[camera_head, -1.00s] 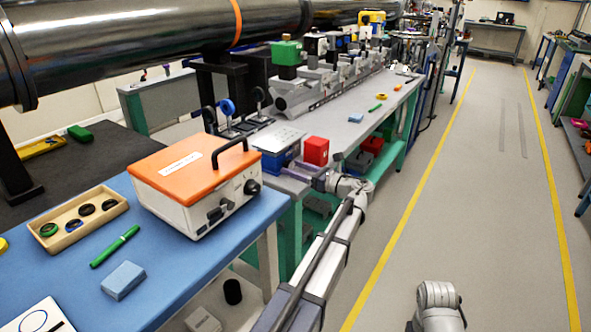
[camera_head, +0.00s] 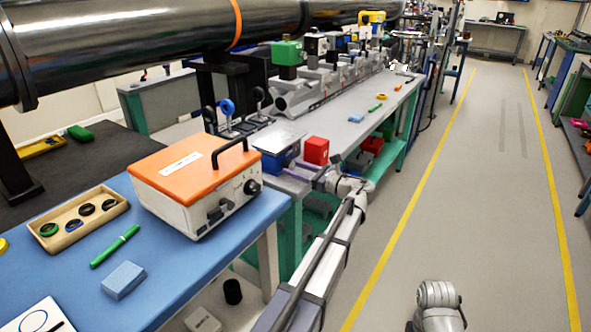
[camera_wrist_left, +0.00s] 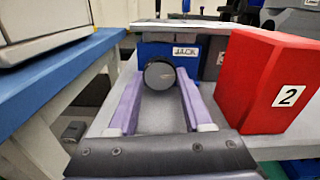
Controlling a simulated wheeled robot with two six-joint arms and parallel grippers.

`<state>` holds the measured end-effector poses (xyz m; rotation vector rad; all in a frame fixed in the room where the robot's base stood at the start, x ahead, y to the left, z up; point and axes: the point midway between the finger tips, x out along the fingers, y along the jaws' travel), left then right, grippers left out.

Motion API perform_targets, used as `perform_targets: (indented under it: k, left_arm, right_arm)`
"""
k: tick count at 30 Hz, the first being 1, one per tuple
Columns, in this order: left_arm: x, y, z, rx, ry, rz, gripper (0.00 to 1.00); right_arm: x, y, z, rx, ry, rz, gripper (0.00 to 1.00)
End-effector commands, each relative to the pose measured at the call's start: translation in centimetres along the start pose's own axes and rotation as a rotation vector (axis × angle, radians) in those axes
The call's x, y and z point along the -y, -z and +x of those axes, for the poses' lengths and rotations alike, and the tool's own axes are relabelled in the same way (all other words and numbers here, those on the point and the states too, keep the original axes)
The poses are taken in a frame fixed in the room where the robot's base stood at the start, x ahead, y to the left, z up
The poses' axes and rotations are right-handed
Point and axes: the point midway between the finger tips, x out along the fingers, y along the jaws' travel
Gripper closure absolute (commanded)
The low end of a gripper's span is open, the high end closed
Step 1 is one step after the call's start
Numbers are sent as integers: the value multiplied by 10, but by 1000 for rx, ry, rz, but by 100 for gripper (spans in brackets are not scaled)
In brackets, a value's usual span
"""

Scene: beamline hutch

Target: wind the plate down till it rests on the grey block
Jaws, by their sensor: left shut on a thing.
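The blue jack (camera_wrist_left: 157,49), labelled JACK, stands on the bench with a thin pale plate (camera_head: 279,137) on top. Its black round knob (camera_wrist_left: 159,74) faces my left wrist camera. My left gripper (camera_wrist_left: 160,78) has its purple fingers on both sides of the knob, shut on it. A grey block (camera_wrist_left: 212,58) stands beside the jack, under the plate's right part in the wrist view. Whether the plate touches the block cannot be told. My right gripper is out of view; only part of that arm shows at the bottom of the head view.
A red block marked 2 (camera_wrist_left: 274,83) stands close to the right of my left gripper; it shows in the head view too (camera_head: 316,150). An orange-topped box (camera_head: 195,185) sits on the blue table (camera_head: 165,285) at left. The aisle floor is clear.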

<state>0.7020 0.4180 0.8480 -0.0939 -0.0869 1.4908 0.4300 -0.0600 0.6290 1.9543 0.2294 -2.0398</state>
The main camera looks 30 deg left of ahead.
Motion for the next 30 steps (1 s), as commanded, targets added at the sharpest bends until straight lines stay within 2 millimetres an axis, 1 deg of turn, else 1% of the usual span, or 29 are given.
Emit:
perform_targets:
  k: [5,14,15,22,30]
  left_arm:
    - [0,0,0,0,0,-89,100]
    - [0,0,0,0,0,-95,100]
    - [0,0,0,0,0,-94,46]
    - [0,0,0,0,0,-94,20]
    - [0,0,-2,0,0,-93,20]
  right_arm:
    - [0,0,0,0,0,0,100]
    - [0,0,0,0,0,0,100]
    - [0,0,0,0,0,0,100]
    - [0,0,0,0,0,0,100]
    - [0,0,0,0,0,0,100]
